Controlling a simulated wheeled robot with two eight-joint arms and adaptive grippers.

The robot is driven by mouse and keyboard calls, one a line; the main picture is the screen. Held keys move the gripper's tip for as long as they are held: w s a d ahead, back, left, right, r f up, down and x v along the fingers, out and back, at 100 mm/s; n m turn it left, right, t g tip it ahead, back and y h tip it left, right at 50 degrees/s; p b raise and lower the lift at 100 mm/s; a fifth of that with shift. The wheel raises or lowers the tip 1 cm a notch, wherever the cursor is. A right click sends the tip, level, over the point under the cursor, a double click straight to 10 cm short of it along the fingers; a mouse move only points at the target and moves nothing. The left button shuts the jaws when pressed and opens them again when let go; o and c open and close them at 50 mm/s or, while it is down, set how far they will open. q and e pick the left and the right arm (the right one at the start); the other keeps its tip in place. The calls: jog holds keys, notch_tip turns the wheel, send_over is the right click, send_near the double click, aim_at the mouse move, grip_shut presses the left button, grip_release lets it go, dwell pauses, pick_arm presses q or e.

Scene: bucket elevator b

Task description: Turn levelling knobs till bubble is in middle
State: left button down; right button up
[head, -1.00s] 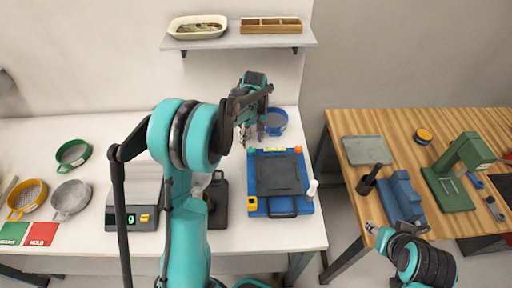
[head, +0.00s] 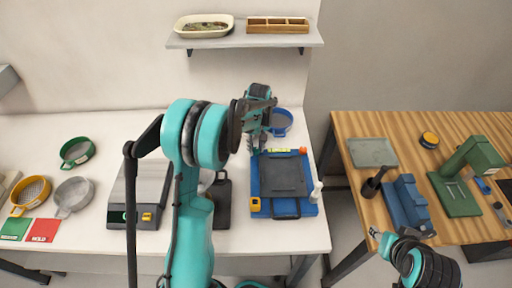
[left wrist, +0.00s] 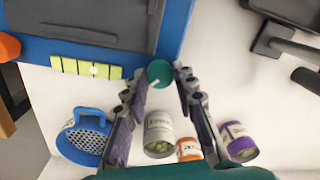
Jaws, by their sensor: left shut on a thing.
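The blue levelling base (head: 312,207) stands at the bench's right end, with a dark plate (head: 284,178) on it. Its yellow-green bubble vial (left wrist: 85,68) runs along the back edge; a pale round spot, seemingly the bubble, lies slightly right of middle in the left wrist view. A teal knob (left wrist: 160,73) is at the corner beside the vial. My left gripper (left wrist: 163,82) is shut on it, a finger on each side; it also shows in the head view (head: 257,146). An orange knob (head: 303,150) is at the other back corner. My right gripper (head: 375,234) is low at right, fingers unclear.
Behind the base are a blue sieve (head: 281,122) and several small jars (left wrist: 158,132). A scale (head: 138,197) and black board (head: 221,205) lie to the left. A white bottle (head: 317,191) stands at the base's right edge. A wooden table (head: 345,140) is farther right.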

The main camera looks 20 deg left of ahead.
aim_at(257, 149)
pick_arm(q)
jog(key=m, duration=0.4)
jog(key=shift+b, duration=0.3)
jog(key=c, duration=1.2)
grip_release()
notch_tip(257, 149, up, 12)
jog(key=shift+w+d, duration=0.15)
jog(key=shift+d, duration=0.1)
